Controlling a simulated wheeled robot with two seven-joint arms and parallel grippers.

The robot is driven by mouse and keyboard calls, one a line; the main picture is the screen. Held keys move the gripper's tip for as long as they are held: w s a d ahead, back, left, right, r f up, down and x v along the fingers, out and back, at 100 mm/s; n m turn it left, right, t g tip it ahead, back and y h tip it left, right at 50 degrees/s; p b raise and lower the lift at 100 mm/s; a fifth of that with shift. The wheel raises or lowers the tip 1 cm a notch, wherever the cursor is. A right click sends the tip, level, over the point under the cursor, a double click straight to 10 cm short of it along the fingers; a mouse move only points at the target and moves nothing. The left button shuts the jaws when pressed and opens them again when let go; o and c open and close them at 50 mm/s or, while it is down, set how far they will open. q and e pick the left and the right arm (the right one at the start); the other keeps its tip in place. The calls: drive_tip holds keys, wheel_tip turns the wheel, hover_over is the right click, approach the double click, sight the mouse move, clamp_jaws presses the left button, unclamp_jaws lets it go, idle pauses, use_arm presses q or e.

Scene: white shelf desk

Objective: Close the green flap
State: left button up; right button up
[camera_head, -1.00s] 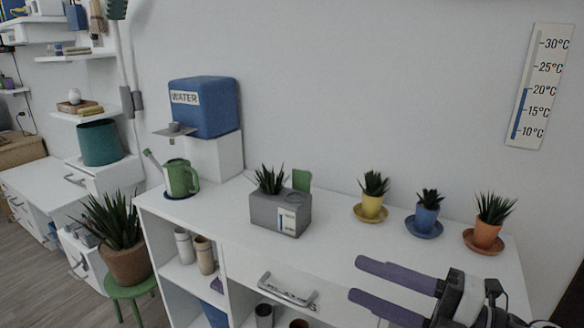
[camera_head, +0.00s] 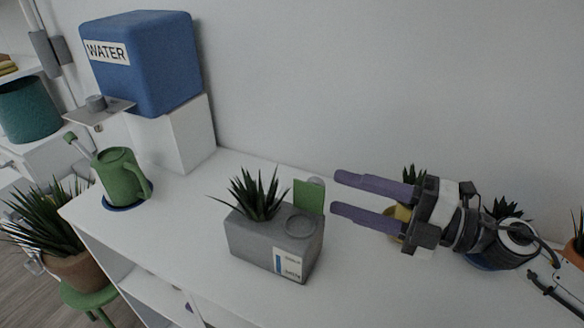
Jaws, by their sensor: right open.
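The green flap (camera_head: 309,197) stands upright at the right back edge of a grey planter box (camera_head: 268,245), beside a round opening (camera_head: 300,225) in the box's top. A spiky plant grows from the box's left part, and a label is on its front. My right gripper (camera_head: 335,193) comes in from the right with its two purple fingers open and empty. Its fingertips point left, a little to the right of the flap; I cannot tell whether they touch it. My left gripper is not in view.
A green watering can (camera_head: 122,177) and a blue water tank (camera_head: 150,62) stand to the left. A yellow pot (camera_head: 399,221) and a blue pot are partly hidden behind my right gripper and arm. The white desk top (camera_head: 185,225) is clear left of the planter.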

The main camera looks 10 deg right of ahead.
sight(294, 180)
drive_tip(key=p+x, duration=0.2)
drive_tip(key=x, duration=0.8)
drive_tip(key=shift+a, duration=0.15)
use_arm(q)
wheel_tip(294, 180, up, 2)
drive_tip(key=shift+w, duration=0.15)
use_arm(e)
drive_tip(key=c, duration=1)
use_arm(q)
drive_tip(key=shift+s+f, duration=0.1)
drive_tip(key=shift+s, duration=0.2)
use_arm(e)
drive_tip(key=shift+c, duration=0.2)
